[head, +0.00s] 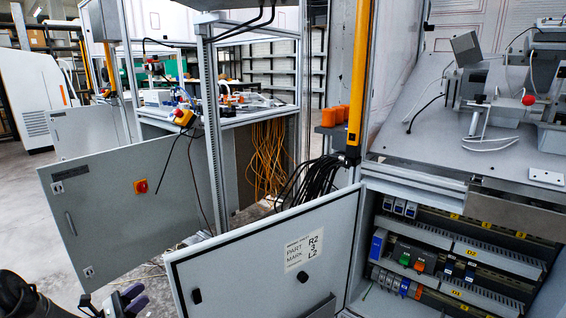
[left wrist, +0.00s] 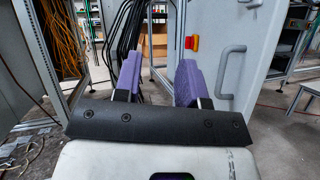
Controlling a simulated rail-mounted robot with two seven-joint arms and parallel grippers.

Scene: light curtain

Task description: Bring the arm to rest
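My left gripper (head: 124,300) is low at the left of the head view, in front of the open grey cabinet doors. The left wrist view shows its two purple fingers (left wrist: 159,78) standing apart with nothing between them, so it is open and empty. Part of my dark left arm (head: 22,297) shows at the bottom left corner. My right gripper and right arm are in neither view.
An open door with a part-mark label (head: 303,251) stands right of the gripper; another grey door (head: 130,205) stands behind it. A yellow light curtain post (head: 358,75) rises mid-right. Black cables (head: 315,180) hang between cabinets. Floor at far left (head: 25,215) is clear.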

